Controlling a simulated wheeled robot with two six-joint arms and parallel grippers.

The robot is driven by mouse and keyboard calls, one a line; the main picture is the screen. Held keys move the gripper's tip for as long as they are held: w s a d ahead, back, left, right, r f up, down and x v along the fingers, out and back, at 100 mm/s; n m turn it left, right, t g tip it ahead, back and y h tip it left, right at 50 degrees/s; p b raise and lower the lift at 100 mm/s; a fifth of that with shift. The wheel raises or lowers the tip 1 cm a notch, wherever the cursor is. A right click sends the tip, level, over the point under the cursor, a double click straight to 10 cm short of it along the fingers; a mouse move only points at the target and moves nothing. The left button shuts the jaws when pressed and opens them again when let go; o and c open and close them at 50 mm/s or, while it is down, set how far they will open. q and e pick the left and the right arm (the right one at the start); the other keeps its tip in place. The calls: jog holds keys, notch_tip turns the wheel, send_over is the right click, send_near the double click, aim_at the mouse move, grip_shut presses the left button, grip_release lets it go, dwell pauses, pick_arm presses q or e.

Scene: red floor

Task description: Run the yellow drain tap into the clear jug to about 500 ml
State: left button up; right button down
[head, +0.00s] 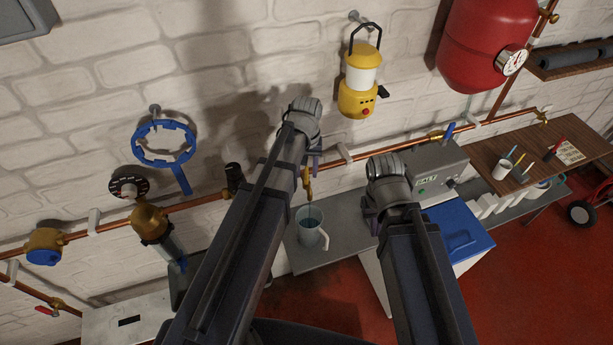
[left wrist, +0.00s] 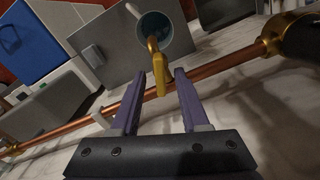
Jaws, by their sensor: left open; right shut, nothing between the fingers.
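The yellow drain tap (head: 308,184) hangs from the copper pipe above the clear jug (head: 312,236), which stands upright on a grey shelf with its handle to the right. In the left wrist view the jug (left wrist: 184,38) opens below the yellow tap (left wrist: 159,72). Its inside looks bluish, but I cannot read a water level or see a stream.
The copper pipe (head: 210,200) runs along the white brick wall. A yellow lantern (head: 362,78) and a blue ring wrench (head: 165,144) hang on it. A grey box (head: 432,172) and a blue-lidded container (head: 462,228) are at the right. Red floor is open in front.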

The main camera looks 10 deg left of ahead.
pick_arm(q)
jog(key=shift+f, duration=0.15)
jog(key=shift+c, duration=0.3)
grip_shut()
